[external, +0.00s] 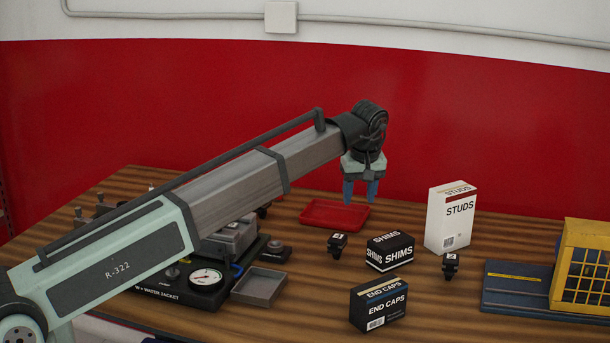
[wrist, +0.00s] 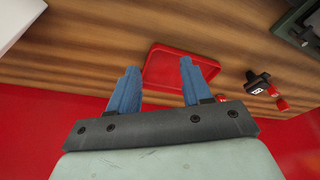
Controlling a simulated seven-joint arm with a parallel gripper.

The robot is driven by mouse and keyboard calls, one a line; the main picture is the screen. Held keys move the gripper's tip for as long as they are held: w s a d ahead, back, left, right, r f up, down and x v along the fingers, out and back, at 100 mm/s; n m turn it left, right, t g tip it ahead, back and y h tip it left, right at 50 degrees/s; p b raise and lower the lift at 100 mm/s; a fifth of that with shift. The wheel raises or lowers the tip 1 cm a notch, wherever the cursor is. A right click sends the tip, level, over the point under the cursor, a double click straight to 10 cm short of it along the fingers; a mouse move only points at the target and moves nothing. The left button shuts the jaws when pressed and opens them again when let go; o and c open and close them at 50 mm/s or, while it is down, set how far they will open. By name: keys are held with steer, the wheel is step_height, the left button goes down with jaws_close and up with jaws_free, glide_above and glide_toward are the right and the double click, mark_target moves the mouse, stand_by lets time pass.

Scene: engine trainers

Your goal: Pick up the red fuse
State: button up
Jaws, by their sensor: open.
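My gripper (external: 360,193) has blue fingers, points down and is open and empty. In the external view it hangs above the table, at the right end of the red tray (external: 330,214). In the wrist view my fingers (wrist: 156,84) stand apart, with the tray (wrist: 182,80) beyond and between them. No red fuse can be told for sure. The wrist view shows a small red piece (wrist: 282,103) beside a black part with a white label (wrist: 257,83), right of my fingers. Another small red piece (wrist: 222,99) is partly hidden by my gripper. The external view does not show these red pieces clearly.
Black relay-like parts (external: 337,245) (external: 450,265) stand around the SHIMS box (external: 390,251). The STUDS box (external: 451,218), END CAPS box (external: 378,304) and yellow cage (external: 585,266) are right. A grey tray (external: 258,287) and gauge unit (external: 205,280) are left, partly behind my arm.

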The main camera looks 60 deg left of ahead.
steer(key=s+a+r+n+h, duration=0.1)
steer(key=s+a+n, duration=0.3)
steer(key=s+a, duration=0.45)
steer(key=s+a+r+n+h, duration=0.1)
steer(key=s+a+n, duration=0.35)
steer(key=a, duration=0.75)
steer(key=s+a+r+n+h, duration=0.1)
steer(key=s+a+r+n, duration=0.1)
steer(key=s+a, duration=0.8)
steer(key=shift+g, duration=0.4)
steer(key=f, duration=0.5)
steer(key=w+f, duration=0.1)
steer(key=f, duration=0.1)
steer(key=shift+a+f, duration=0.25)
steer(key=shift+f, duration=0.15)
steer(key=shift+w+d+f, duration=0.1)
steer(key=shift+d+f, duration=0.05)
steer(key=shift+f, duration=0.55)
steer(key=shift+w+d+f, duration=0.1)
steer(key=shift+d+f, duration=0.1)
steer(key=shift+f, duration=0.55)
steer(key=shift+w+d+f, duration=0.1)
steer(key=shift+d+f, duration=0.05)
steer(key=shift+f, duration=1.05)
jaws_close()
